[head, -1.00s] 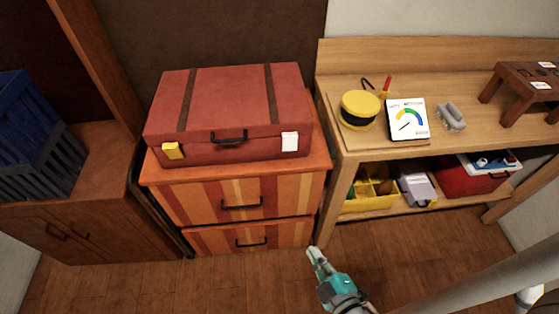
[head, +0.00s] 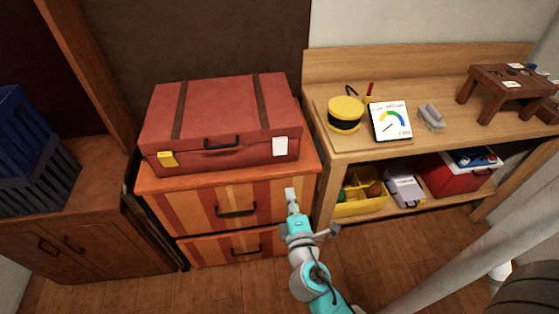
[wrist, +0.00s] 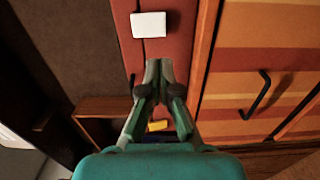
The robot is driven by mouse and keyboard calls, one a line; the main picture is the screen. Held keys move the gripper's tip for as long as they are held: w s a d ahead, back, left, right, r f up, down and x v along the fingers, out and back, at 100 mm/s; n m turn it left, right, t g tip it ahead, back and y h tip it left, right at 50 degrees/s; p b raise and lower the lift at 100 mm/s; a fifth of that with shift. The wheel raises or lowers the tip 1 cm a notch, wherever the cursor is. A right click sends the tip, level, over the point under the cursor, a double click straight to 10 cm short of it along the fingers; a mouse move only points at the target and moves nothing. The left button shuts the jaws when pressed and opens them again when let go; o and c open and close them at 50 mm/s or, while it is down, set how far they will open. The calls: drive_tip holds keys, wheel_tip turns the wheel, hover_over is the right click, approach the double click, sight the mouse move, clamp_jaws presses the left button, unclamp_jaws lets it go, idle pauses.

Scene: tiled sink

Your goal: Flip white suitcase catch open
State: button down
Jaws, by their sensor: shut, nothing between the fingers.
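The red suitcase (head: 228,117) lies flat on top of an orange striped drawer unit. Its white catch (head: 280,146) is on the front face at the right; it also shows in the wrist view (wrist: 148,25), above my fingertips. A yellow catch (head: 167,159) is on the front face at the left and shows partly behind my fingers in the wrist view (wrist: 157,125). The black handle (head: 222,143) sits between them. My gripper (head: 291,193) is shut and empty, in front of the drawer unit, below the white catch and apart from it.
The striped drawer unit (head: 195,209) has black handles. To its right stands a wooden workbench (head: 345,142) with a yellow round tin (head: 345,113) and a gauge card (head: 390,121). At left, blue crates (head: 40,165) stand on a brown cabinet (head: 95,190).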

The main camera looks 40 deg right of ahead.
sight(280, 153)
drive_tip(key=x, duration=1.3)
drive_tip(key=shift+d, duration=0.15)
drive_tip(key=shift+w+d, duration=0.2)
drive_tip(key=shift+w, duration=0.15)
